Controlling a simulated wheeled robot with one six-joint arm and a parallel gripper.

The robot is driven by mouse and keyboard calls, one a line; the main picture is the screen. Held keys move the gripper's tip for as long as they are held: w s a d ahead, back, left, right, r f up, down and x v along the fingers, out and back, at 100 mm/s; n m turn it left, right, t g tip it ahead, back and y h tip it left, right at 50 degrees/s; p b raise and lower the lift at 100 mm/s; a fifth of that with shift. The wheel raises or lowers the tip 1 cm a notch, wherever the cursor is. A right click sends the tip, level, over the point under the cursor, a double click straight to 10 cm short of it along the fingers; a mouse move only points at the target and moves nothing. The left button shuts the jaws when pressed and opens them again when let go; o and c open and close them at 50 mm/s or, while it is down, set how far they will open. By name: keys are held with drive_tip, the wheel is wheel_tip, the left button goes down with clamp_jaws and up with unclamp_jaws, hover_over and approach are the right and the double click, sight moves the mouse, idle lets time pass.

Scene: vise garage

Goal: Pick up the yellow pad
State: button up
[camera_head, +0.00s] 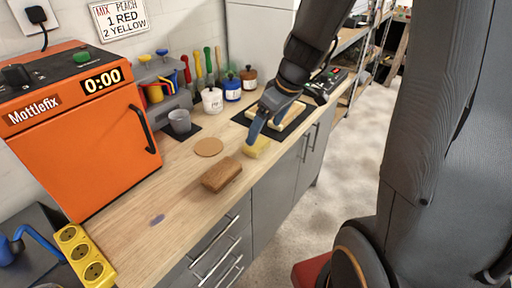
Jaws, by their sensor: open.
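The yellow pad (257,147) lies on the wooden counter near its front edge, right of a round cork disc. My gripper (262,128) is open and comes down from the upper right, with its blue fingers just above and behind the pad. The near finger overlaps the pad's far side in the picture. I cannot tell whether the fingers touch it. Nothing shows between the fingers.
A brown wooden block (221,174) lies left of the pad, and a cork disc (208,147) behind it. A black tray (242,119) lies behind my gripper. The front left counter is mostly clear.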

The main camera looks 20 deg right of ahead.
sight(256, 143)
drive_tip(key=shift+n, duration=0.3)
drive_tip(key=shift+w+p+x, duration=0.15)
drive_tip(key=shift+w+x, duration=0.05)
drive_tip(key=shift+x, duration=1.15)
drive_tip(key=shift+w+p+x, duration=0.1)
drive_tip(key=shift+w+x, duration=0.05)
drive_tip(key=shift+x, duration=1.15)
drive_tip(key=shift+w+p+x, duration=0.15)
drive_tip(key=shift+w+x, duration=0.05)
drive_tip(key=shift+x, duration=1.15)
drive_tip(key=shift+d+r, duration=0.1)
drive_tip(key=shift+d, duration=0.1)
drive_tip(key=shift+c, duration=0.2)
drive_tip(key=c, duration=1.2)
drive_tip(key=shift+r, duration=0.1)
wheel_tip(256, 143, up, 10)
drive_tip(key=shift+f, duration=0.1)
